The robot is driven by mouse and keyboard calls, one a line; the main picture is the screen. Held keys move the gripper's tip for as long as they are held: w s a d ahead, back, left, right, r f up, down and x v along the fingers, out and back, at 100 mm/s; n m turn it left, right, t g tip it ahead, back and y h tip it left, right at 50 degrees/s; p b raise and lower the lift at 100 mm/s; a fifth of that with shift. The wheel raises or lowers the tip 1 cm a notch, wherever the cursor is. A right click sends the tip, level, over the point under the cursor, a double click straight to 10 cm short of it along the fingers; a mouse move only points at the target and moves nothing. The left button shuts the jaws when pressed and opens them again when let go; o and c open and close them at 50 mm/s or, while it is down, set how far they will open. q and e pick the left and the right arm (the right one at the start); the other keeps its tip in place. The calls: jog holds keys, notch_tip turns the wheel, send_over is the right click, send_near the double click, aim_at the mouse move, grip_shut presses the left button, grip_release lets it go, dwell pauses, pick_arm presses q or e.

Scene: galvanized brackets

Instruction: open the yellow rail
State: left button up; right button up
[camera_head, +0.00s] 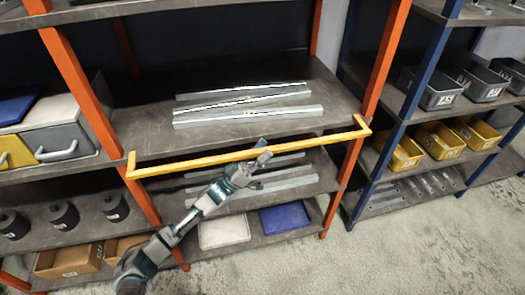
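The yellow rail (205,160) runs across the front of the middle orange rack bay, with a short bent end at each upright. It spans the bay just below the edge of the middle shelf. My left gripper (263,150) is at the rail, a little right of its middle. Its two fingers look apart, one near the rail's upper side and one just below it. I cannot tell whether they touch the rail. My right gripper is not in view.
Galvanized brackets (248,115) lie on the shelf behind the rail, with more on the shelf below. A white tray (224,229) and blue tray (285,218) sit lower down. Orange uprights (350,165) flank the bay. Concrete floor (430,245) is clear at right.

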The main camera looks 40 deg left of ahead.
pick_arm(q)
jog(key=v, duration=1.2)
jog(key=shift+a, duration=0.2)
jog(key=shift+w+f, duration=0.1)
